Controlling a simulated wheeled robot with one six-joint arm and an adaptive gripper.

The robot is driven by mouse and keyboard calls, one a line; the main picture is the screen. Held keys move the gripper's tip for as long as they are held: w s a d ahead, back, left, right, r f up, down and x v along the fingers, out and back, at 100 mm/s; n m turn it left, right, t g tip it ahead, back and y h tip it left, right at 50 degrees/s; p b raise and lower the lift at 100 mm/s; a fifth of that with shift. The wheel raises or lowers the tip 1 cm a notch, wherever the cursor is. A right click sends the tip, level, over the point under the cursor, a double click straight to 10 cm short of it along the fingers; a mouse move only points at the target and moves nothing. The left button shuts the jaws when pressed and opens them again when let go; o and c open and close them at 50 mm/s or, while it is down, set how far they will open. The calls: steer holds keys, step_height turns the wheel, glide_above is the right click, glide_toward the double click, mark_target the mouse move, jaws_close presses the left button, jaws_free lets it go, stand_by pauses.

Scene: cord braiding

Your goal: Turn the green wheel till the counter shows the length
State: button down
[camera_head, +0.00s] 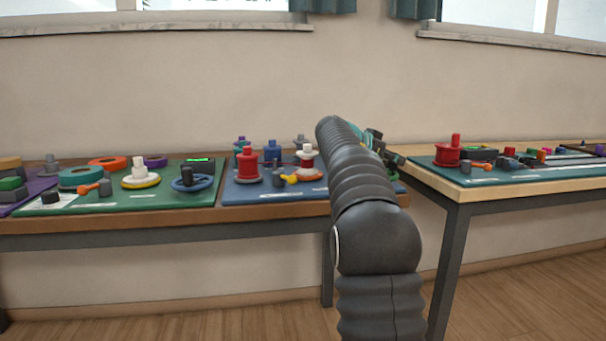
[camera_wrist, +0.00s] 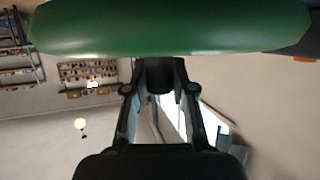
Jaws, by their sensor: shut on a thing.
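The green wheel (camera_wrist: 170,28) shows as a broad green band across the top of the wrist view. My gripper (camera_wrist: 160,75) is below its edge, with the fingers shut. A dark, rounded piece sits between the fingers against the wheel; I cannot tell exactly which part of the wheel is held. In the head view my arm hides the wheel and most of my gripper, at the right end of the left table. I cannot make out the green wheel's counter or any reading on it.
On the left table, a green board (camera_head: 120,207) carries a blue wheel (camera_head: 192,183) beside a dark box with a lit green display (camera_head: 199,159). A blue board (camera_head: 262,194) holds a red spool (camera_head: 247,167). A second table (camera_head: 500,189) stands right.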

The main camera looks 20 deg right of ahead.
mark_target(392, 177)
steer(key=shift+s+a+f+b, duration=0.1)
steer(key=shift+s+f+b, duration=0.05)
steer(key=shift+s+b, duration=0.35)
steer(key=shift+s+a+f+b, duration=0.1)
steer(key=shift+s+f+b, duration=0.05)
steer(key=shift+s+b, duration=0.3)
steer(key=s+a+b, duration=0.2)
steer(key=a+b, duration=0.1)
steer(key=shift+s+a+r+b, duration=0.1)
steer(key=shift+s+a+b, duration=0.1)
steer(key=shift+s+b, duration=0.15)
steer(key=shift+s+a, duration=0.1)
steer(key=shift+a, duration=0.25)
steer(key=shift+a+r, duration=0.15)
steer(key=shift+a, duration=0.5)
